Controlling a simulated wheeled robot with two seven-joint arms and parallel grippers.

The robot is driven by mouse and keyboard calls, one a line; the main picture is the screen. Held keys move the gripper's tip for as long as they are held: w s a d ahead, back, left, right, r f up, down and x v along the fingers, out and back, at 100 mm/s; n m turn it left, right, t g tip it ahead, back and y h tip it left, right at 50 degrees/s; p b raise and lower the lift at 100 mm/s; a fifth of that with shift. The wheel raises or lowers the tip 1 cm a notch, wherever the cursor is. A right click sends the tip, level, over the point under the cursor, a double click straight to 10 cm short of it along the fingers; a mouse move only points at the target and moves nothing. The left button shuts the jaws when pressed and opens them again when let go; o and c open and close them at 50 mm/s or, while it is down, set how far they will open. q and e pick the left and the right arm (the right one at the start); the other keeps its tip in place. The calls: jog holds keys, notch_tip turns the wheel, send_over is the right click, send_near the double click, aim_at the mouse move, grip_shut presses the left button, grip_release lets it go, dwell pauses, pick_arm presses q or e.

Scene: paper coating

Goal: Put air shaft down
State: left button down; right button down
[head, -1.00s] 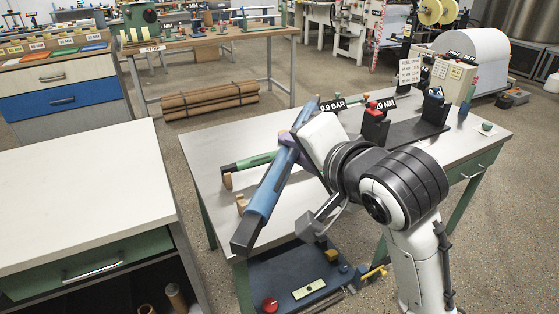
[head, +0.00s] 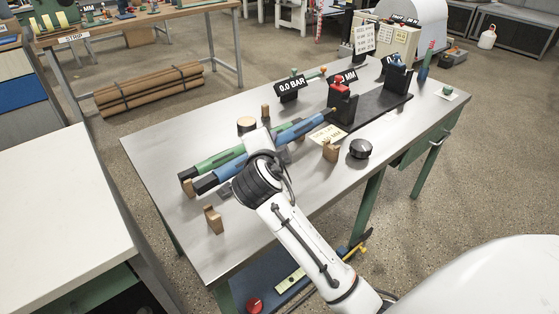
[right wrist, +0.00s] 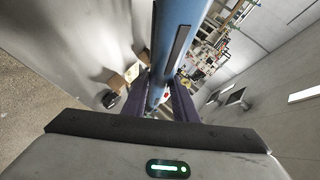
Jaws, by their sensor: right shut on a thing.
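The blue air shaft (head: 304,129) with dark ends is in my right gripper (head: 266,148). In the head view it runs slantwise over the steel bench (head: 160,139), from lower left to upper right. The right wrist view shows the shaft (right wrist: 178,42) between the purple fingers (right wrist: 164,98), which are shut on it. A green shaft (head: 217,158) lies just behind it, partly hidden. Wooden cradles stand on the bench in front of the blue shaft, one at the left (head: 213,219) and one at the right (head: 330,151). I cannot tell whether the blue shaft touches any support. My left gripper is not in view.
A black round knob-like piece (head: 360,149) is at the front right of the bench. A 0.0 BAR sign (head: 291,88) and a black stand with a red top (head: 342,99) are behind. A white-topped cabinet (head: 60,205) is at the left.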

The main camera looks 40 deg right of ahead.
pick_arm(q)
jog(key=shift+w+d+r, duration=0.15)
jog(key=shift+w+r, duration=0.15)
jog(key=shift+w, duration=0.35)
pick_arm(e)
jog(key=shift+m+g+h, duration=0.4)
jog(key=shift+m, duration=0.2)
jog(key=f, duration=0.1)
jog(key=d+f, duration=0.1)
jog(key=f, duration=0.2)
jog(key=shift+d, duration=0.25)
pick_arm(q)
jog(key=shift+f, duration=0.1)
pick_arm(e)
jog(key=shift+f, duration=0.15)
notch_tip(320, 180, down, 4)
jog(key=b, duration=0.2)
jog(key=shift+r+b, duration=0.2)
jog(key=shift+b, duration=0.2)
jog(key=shift+f+b, duration=0.35)
jog(key=shift+f, duration=0.2)
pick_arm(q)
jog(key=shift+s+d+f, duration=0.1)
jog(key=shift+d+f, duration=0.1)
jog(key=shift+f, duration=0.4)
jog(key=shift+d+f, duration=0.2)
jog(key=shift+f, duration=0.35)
pick_arm(e)
jog(key=shift+f, duration=0.35)
